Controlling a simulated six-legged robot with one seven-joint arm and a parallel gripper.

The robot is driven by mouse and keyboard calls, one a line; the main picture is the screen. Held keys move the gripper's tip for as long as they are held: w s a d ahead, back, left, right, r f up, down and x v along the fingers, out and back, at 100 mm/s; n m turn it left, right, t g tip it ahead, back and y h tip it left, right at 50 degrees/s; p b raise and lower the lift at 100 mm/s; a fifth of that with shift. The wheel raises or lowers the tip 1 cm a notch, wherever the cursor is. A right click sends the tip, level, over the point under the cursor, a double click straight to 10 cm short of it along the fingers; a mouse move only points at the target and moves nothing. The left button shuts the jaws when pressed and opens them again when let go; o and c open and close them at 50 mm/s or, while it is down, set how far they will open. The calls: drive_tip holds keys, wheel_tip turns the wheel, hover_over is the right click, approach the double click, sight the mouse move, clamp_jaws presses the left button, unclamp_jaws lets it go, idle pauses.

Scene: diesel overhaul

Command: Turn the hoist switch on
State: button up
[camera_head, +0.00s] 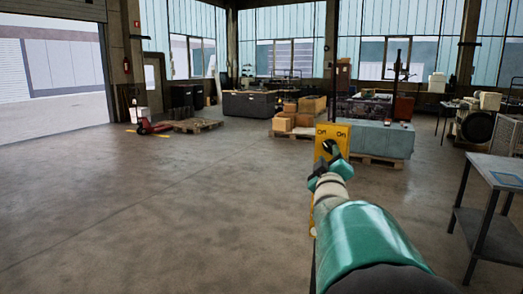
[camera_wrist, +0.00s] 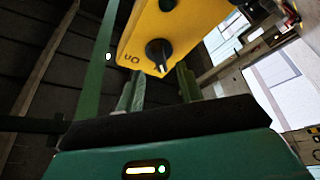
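A yellow switch box (camera_head: 343,131) with "Off" and "On" labels stands in front of me, right of centre in the head view. My arm hides its lower part. In the wrist view the box (camera_wrist: 190,22) fills the top middle, tilted, with a black rotary knob (camera_wrist: 158,50) beside the "On" label. My teal gripper (camera_head: 327,165) is in front of the box. In the wrist view my gripper (camera_wrist: 160,76) has its two fingers apart, with the knob just beyond and between their tips. I cannot tell whether the fingers touch the knob.
A metal side table (camera_head: 497,172) stands at the right. Behind the box are a pallet with a grey-blue block (camera_head: 375,139) and cardboard boxes (camera_head: 312,104). A red pallet jack (camera_head: 150,128) and a wooden pallet (camera_head: 192,125) are far left. The floor at left is clear.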

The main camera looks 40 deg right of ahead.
sight(328, 149)
drive_tip(key=shift+x, duration=1.7)
clamp_jaws()
drive_tip(key=shift+f+m, duration=0.1)
drive_tip(key=shift+m, duration=0.3)
drive_tip(key=m+g+h, duration=0.1)
drive_tip(key=m, duration=0.1)
drive_tip(key=m+h, duration=0.1)
drive_tip(key=m, duration=0.2)
drive_tip(key=shift+w+a+f+m+g+h, duration=0.1)
drive_tip(key=shift+w+m+g+h, duration=0.1)
drive_tip(key=shift+m+g+h, duration=0.15)
drive_tip(key=m+g, duration=0.1)
drive_tip(key=m, duration=0.1)
drive_tip(key=m+g+h, duration=0.1)
drive_tip(key=m, duration=0.2)
drive_tip(key=shift+w+g+h, duration=0.1)
drive_tip(key=shift+g+h, duration=0.15)
drive_tip(key=m+g, duration=0.1)
drive_tip(key=m, duration=0.2)
drive_tip(key=m+g+h, duration=0.1)
drive_tip(key=m+g, duration=0.1)
drive_tip(key=m, duration=0.2)
drive_tip(key=shift+w+a, duration=0.1)
drive_tip(key=m+g, duration=0.2)
drive_tip(key=m, duration=0.1)
drive_tip(key=m+g, duration=0.1)
drive_tip(key=m, duration=0.2)
drive_tip(key=shift+m+g, duration=0.25)
drive_tip(key=shift+g, duration=0.15)
drive_tip(key=shift+y, duration=0.3)
